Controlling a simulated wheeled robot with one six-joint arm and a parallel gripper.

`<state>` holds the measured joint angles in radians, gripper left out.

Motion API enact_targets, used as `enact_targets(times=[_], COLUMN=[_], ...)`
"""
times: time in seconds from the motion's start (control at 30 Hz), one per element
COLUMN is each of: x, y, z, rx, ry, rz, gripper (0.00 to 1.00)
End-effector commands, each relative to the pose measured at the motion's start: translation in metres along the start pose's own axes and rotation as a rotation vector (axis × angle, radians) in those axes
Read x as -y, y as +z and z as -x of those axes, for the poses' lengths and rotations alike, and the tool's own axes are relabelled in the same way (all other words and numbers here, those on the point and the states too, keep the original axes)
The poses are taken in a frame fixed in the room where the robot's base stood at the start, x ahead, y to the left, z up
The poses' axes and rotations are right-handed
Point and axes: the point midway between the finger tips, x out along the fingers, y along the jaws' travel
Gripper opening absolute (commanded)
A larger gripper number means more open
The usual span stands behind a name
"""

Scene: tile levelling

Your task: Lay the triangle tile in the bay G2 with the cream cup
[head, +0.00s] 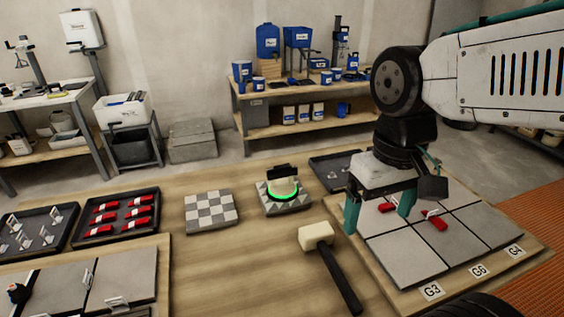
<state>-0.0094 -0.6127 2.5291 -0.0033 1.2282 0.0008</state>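The tile with the grey and white triangle pattern (268,205) lies flat on the wooden table. The cream cup (284,186), with a black handle on top and a glowing green ring around its base, stands on this tile. My gripper (378,217) points down over the grey tiled board at the right, apart from the cup and to its right. Its two teal fingers are spread, and I see nothing held between them. The board (400,291) carries labels G3, G6 and G4 at its front edge. I see no G2 label, and my arm hides part of the board.
A cream-headed mallet (318,235) lies in front of the triangle tile. A checkered tile (210,211) lies to its left. Red wedges (434,219) sit on the board near my fingers. A black tray (92,231) holds more red wedges. The table's front middle is clear.

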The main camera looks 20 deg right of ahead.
Motion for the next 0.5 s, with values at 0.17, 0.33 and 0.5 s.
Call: enact_targets(times=[0.17,0.33,0.5], x=[0.003,0.006,0.011], y=[-0.057,-0.123,-0.195], z=[-0.008,-0.022,-0.050], rx=[0.097,0.144,0.170], ry=[0.000,0.001,0.003], rz=[0.011,0.018,0.022], gripper=[1.00,1.00,1.00])
